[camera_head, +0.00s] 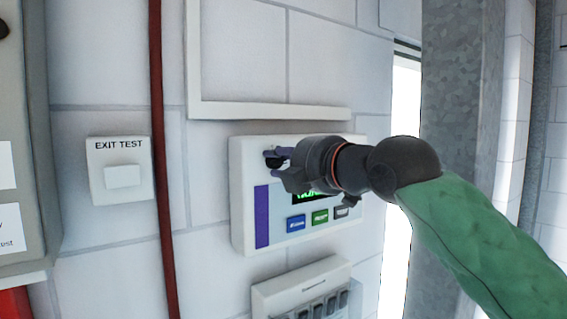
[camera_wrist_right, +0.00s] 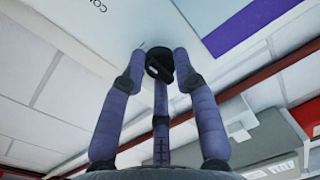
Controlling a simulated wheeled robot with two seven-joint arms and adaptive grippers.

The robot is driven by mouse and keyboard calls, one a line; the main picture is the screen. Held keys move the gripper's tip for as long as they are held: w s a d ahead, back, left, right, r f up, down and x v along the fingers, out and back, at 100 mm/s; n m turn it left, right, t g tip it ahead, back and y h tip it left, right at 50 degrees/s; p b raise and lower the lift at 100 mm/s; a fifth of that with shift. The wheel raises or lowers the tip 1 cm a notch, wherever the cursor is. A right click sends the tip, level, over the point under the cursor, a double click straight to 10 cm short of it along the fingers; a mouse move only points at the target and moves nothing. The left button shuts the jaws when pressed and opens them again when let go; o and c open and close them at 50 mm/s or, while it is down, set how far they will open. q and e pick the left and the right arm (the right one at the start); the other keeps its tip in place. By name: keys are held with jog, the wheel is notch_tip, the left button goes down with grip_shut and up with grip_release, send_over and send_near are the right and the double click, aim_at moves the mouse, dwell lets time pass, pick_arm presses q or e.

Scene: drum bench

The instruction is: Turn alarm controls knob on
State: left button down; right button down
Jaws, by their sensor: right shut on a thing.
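The alarm control panel (camera_head: 246,190) is a white box on the wall with a purple stripe, a lit green display and a row of coloured buttons. Its black knob (camera_head: 271,163) is at the upper left of the panel. My right gripper (camera_head: 276,157) is at the knob, with its purple fingers around it. In the right wrist view the fingers close on the black knob (camera_wrist_right: 160,64), which sits against the white panel face. The gripper hides part of the display and the upper panel. The knob's pointer direction cannot be told. My left gripper is not in view.
An EXIT TEST box (camera_head: 122,177) is on the wall at left, beside a red vertical pipe (camera_head: 162,150). A white switch box (camera_head: 300,285) is below the panel. A grey metal column (camera_head: 450,90) stands at right.

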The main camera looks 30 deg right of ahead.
jog(key=shift+w+a+f, duration=0.2)
jog(key=shift+f, duration=0.15)
jog(key=c, duration=0.9)
grip_release()
jog(key=shift+c, duration=0.2)
jog(key=shift+a+r, duration=0.1)
jog(key=shift+r, duration=0.1)
jog(key=shift+s, duration=0.15)
jog(key=shift+s+d+r, duration=0.1)
jog(key=shift+s+d, duration=0.1)
jog(key=s, duration=1.1)
jog(key=shift+s+d+r, duration=0.2)
jog(key=shift+d+r, duration=0.15)
jog(key=shift+r, duration=0.05)
